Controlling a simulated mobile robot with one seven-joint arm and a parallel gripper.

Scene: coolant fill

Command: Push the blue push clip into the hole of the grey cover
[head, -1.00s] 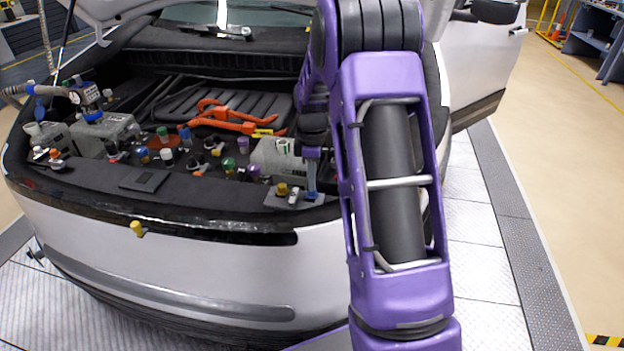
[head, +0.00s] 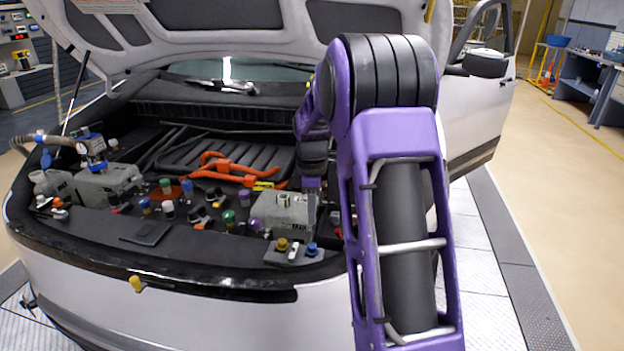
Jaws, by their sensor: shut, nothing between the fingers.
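A blue push clip (head: 312,249) stands at the right end of a small grey cover (head: 292,259) on the front edge of the car's engine bay. It looks upright; I cannot tell how deep it sits in a hole. A yellow clip (head: 282,244) and a small white piece are beside it on the same cover. My gripper (head: 311,222) points down just above the blue clip, with its fingers shut and empty. It looks small here, and the exact gap between fingertips and clip is hard to judge.
A grey box (head: 281,209) stands just behind and left of my gripper. Several coloured caps fill the bay to the left, with orange cables (head: 222,168) behind. A flat dark panel (head: 146,232) lies on the front trim. The raised hood (head: 250,45) hangs above the bay.

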